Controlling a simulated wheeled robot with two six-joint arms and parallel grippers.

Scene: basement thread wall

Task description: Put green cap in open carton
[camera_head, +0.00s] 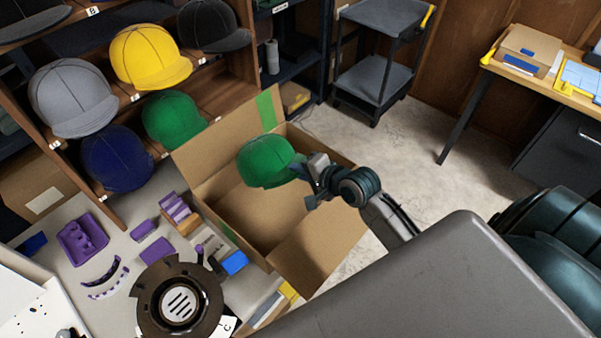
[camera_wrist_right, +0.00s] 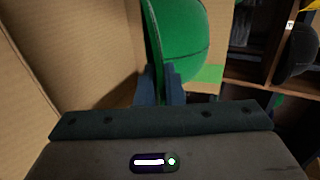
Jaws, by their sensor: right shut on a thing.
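A green cap (camera_head: 265,160) is held by my right gripper (camera_head: 308,172) in the head view, over the open carton (camera_head: 310,250). In the right wrist view the cap (camera_wrist_right: 178,40) is pinched between the two fingers (camera_wrist_right: 160,88), with carton walls (camera_wrist_right: 50,70) close beside it. The carton's flaps are open, and its bare floor shows below the cap. Whether the cap touches the carton cannot be told. A second green cap (camera_head: 172,118) sits on the shelf. My left gripper is not in view.
Grey (camera_head: 72,98), yellow (camera_head: 150,55), navy (camera_head: 116,158) and black (camera_head: 213,25) caps fill the shelves at the left. Purple parts and a round brown device (camera_head: 180,300) lie on the table left of the carton. A cart (camera_head: 380,50) stands behind.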

